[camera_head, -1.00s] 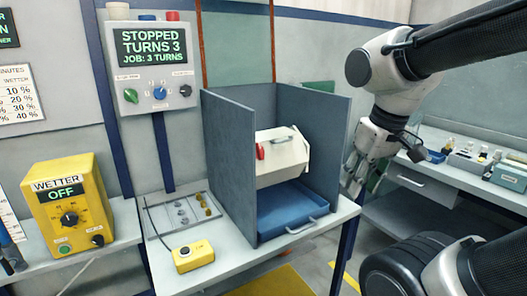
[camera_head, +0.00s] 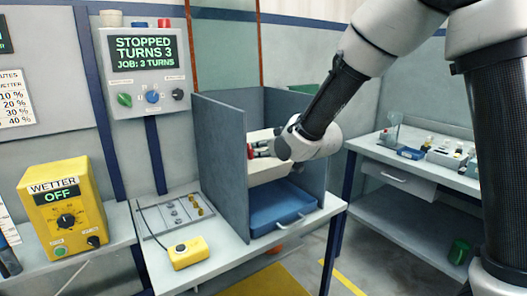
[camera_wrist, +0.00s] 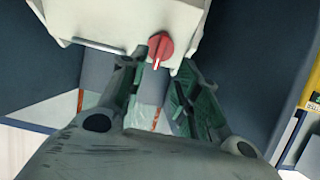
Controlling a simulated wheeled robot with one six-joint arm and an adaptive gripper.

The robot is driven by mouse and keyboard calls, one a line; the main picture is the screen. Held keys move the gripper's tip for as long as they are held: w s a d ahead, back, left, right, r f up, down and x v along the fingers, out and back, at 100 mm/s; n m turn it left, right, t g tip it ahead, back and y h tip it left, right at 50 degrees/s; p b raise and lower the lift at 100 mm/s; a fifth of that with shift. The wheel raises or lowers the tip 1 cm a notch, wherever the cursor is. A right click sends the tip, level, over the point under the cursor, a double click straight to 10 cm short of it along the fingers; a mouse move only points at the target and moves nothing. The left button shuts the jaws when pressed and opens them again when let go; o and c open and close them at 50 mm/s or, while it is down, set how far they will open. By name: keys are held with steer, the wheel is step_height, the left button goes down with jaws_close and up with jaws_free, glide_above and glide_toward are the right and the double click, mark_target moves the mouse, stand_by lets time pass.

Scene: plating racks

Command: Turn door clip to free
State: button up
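The door clip is a red knob (camera_wrist: 160,47) with a white mark, on the front of a white barrel-like box (camera_wrist: 118,20). In the head view the red clip (camera_head: 250,151) shows at the left of the box (camera_head: 266,172), inside a grey-walled booth. My gripper (camera_wrist: 158,85) is open, with its green-lined fingers apart on either side below the clip in the wrist view. The fingertips are close to the clip; I cannot tell whether they touch it. In the head view my gripper (camera_head: 258,150) reaches into the booth and hides part of the box.
Grey side panels (camera_head: 222,165) stand left and right of the box. A blue tray (camera_head: 283,209) lies below it. A panel (camera_head: 146,75) reads STOPPED, TURNS 3. A yellow wetter box (camera_head: 64,215) reads OFF. A yellow pendant (camera_head: 188,252) lies on the bench.

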mark_target(251, 150)
steer(key=x, duration=0.7)
steer(key=shift+w+a, duration=0.15)
steer(key=shift+w, duration=0.1)
jaws_close()
